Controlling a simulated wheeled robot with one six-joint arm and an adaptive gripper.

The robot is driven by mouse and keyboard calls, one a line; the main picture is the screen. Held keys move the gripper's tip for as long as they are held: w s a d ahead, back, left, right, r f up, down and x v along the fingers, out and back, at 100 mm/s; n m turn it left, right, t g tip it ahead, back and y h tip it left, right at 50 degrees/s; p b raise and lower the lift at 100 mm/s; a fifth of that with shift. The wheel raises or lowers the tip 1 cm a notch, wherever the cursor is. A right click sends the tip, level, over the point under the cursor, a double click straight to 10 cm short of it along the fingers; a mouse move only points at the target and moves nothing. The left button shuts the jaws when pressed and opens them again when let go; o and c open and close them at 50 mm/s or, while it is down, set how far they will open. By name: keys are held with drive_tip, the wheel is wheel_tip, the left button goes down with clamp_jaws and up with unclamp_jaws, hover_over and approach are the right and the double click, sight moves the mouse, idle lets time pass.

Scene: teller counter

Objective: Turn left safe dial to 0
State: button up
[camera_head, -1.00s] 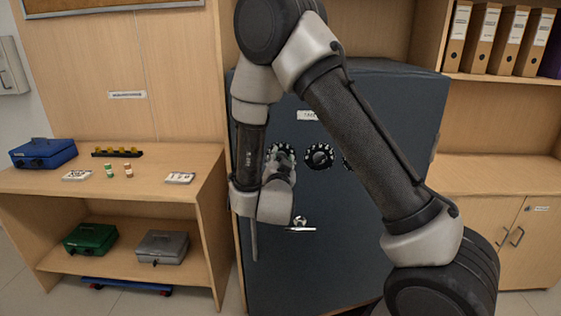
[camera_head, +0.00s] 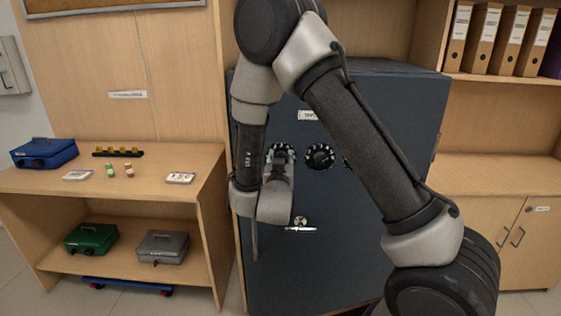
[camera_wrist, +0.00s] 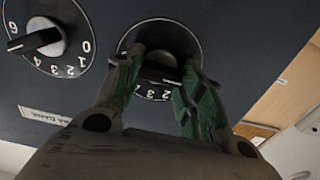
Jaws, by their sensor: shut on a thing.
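The left safe dial (camera_wrist: 162,38) is a dark round dial with white digits and a black bar knob, on the front of the dark blue-grey safe (camera_head: 335,250). In the wrist view my gripper (camera_wrist: 161,70) has its green-padded fingers on either side of the knob, shut on it. Digits around 2, 3 and 4 show at the dial's lower edge between the fingers; the reading at its index is hidden. In the head view my gripper (camera_head: 281,156) covers much of the left dial (camera_head: 283,146).
The middle dial (camera_head: 320,156) is just right of the left one; it also shows in the wrist view (camera_wrist: 45,40). A third dial is mostly behind my arm. The safe handle (camera_head: 301,226) sits below. A wooden desk (camera_head: 140,182) with cash boxes stands left.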

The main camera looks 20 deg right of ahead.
idle(0.4)
drive_tip(key=o, duration=1)
drive_tip(key=v, duration=1.2)
